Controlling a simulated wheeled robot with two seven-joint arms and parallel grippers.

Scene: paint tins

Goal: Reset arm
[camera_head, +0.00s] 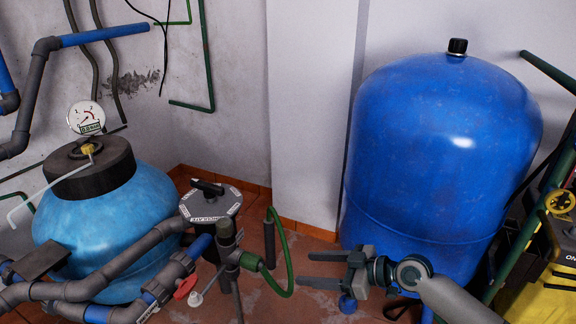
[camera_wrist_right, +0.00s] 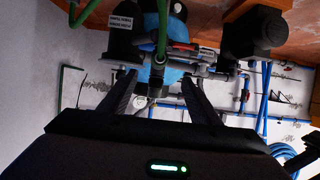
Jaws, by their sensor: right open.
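My right gripper (camera_head: 305,269) is low in the right half of the head view, in front of the large blue tank, with its arm coming in from the lower right. Its two fingers point left and stand apart with nothing between them. In the right wrist view the fingers of my right gripper (camera_wrist_right: 158,78) also spread apart and are empty, with pipes and a dark canister behind them. My left gripper is not in view. No paint tins show.
The large blue tank (camera_head: 440,150) stands behind my right gripper. To its left are a green hose (camera_head: 287,250), a grey-lidded canister (camera_head: 211,204), grey pipes (camera_head: 110,268) and a light blue tank (camera_head: 110,220) with a gauge (camera_head: 86,117). A yellow machine (camera_head: 545,275) is at the right edge.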

